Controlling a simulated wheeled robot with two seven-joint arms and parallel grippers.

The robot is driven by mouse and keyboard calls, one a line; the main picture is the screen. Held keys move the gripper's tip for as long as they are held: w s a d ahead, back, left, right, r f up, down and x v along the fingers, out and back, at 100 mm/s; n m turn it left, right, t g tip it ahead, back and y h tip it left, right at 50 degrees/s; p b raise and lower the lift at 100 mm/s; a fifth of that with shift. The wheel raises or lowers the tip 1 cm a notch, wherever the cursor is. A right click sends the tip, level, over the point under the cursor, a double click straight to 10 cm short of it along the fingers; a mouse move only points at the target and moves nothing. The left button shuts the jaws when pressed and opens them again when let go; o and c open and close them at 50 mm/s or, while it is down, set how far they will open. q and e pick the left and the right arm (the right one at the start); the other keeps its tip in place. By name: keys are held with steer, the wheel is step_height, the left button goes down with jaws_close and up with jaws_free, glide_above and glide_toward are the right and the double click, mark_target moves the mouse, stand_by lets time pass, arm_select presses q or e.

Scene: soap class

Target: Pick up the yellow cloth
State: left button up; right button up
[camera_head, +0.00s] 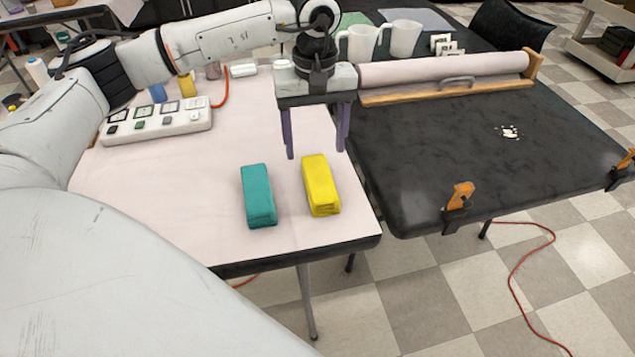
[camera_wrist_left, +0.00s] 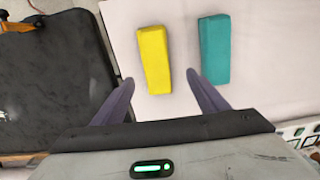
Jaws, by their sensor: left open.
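The yellow cloth (camera_head: 321,186) is a folded block lying on the white-topped table, near its right front corner. A teal cloth (camera_head: 258,195) of similar shape lies just left of it, apart from it. My left gripper (camera_head: 315,150) points down above the table, just behind the yellow cloth, open and empty. In the left wrist view, the yellow cloth (camera_wrist_left: 155,60) lies beyond the two fingers of my left gripper (camera_wrist_left: 160,85), between them and nearer the left one. The teal cloth (camera_wrist_left: 214,50) is beyond the right finger. My right gripper does not show.
A white board with several small cards (camera_head: 160,122) lies at the left of the white table (camera_head: 190,215). The table around the cloths is clear.

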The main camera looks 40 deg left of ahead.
mark_target(319, 176)
arm_select(q)
steer(key=f, duration=0.9)
steer(key=shift+w+d, duration=0.1)
steer(key=shift+d, duration=0.3)
steer(key=c, duration=1.1)
